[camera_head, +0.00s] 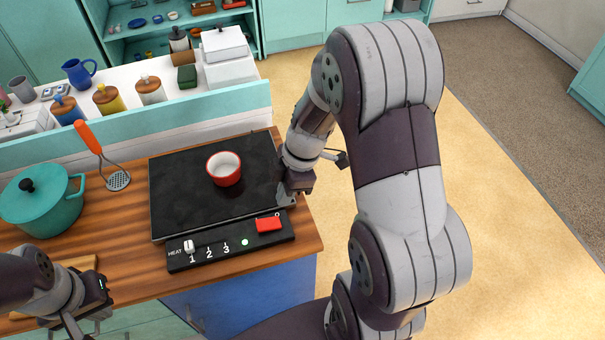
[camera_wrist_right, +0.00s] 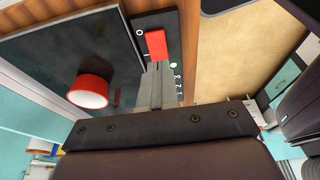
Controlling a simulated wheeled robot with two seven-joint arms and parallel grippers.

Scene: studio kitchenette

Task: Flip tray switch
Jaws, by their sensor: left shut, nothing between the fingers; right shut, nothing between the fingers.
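The black warming tray (camera_head: 205,215) lies on the wooden counter, with a control strip (camera_head: 205,260) along its near edge. The red switch (camera_head: 268,224) sits at the strip's right end; it also shows in the right wrist view (camera_wrist_right: 155,43). A pale green light (camera_head: 244,242) is left of it. The white heat slider (camera_head: 188,246) stands near the 1. My right gripper (camera_head: 284,201) is shut and empty, just beyond the switch; in the wrist view its fingertips (camera_wrist_right: 156,68) appear close to the switch, contact unclear. My left gripper (camera_head: 76,328) is shut and empty at lower left.
A red cup (camera_head: 224,169) stands on the tray. A teal pot (camera_head: 45,200) and an orange-handled masher (camera_head: 100,155) are to the left. A teal ledge (camera_head: 150,122) with jars behind it runs along the back. The counter's right edge is close to my right gripper.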

